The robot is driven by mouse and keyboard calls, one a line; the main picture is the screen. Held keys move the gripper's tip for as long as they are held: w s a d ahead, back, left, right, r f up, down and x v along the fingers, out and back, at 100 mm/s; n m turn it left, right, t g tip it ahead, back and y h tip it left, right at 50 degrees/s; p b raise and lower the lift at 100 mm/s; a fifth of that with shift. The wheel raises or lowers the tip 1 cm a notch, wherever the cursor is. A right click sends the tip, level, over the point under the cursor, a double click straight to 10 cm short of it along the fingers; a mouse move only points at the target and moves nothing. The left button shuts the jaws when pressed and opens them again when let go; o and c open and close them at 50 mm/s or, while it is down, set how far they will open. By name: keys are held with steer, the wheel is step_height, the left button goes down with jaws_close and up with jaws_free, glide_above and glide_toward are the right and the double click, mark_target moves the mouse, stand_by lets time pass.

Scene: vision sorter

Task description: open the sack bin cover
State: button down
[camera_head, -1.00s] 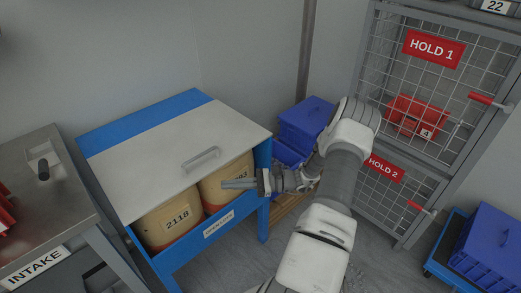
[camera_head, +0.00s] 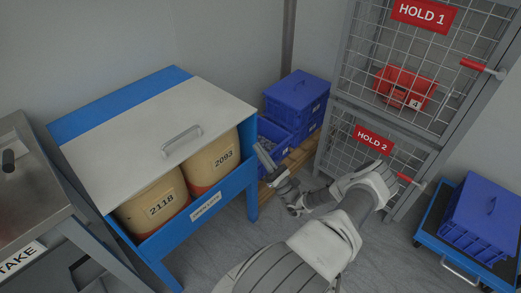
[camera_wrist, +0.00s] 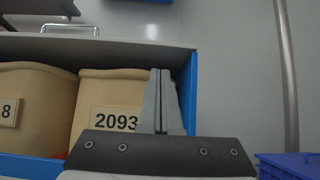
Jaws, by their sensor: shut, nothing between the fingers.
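The sack bin is a blue frame (camera_head: 215,200) with a pale grey cover (camera_head: 135,145) on top. The cover has a grey bar handle (camera_head: 182,138) near its front edge. Below the cover, two tan sacks show through the open front: sack 2118 (camera_head: 150,203) and sack 2093 (camera_head: 212,160). The handle (camera_wrist: 70,28) also shows at the upper left of the wrist view. My gripper (camera_head: 262,150) is to the right of the bin, apart from the handle. Its fingers (camera_wrist: 158,100) are closed together and empty, overlapping the bin's right side in the wrist view.
Blue crates (camera_head: 297,98) stand on a wooden pallet (camera_head: 300,155) behind my gripper. The HOLD cages (camera_head: 385,90) stand at the right, near a blue cart (camera_head: 460,250). The intake table (camera_head: 30,190) is close to the bin's left side. Floor in front is clear.

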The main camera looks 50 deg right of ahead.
mark_target(243, 120)
steer(key=x, duration=0.3)
steer(key=s+r+x, duration=0.1)
steer(key=x, duration=0.1)
steer(key=b+x, duration=0.1)
steer(key=x, duration=0.2)
steer(key=shift+w+r, duration=0.15)
steer(key=shift+r, duration=0.3)
steer(key=shift+w+r, duration=0.1)
steer(key=shift+r, duration=0.5)
steer(key=shift+r, duration=0.15)
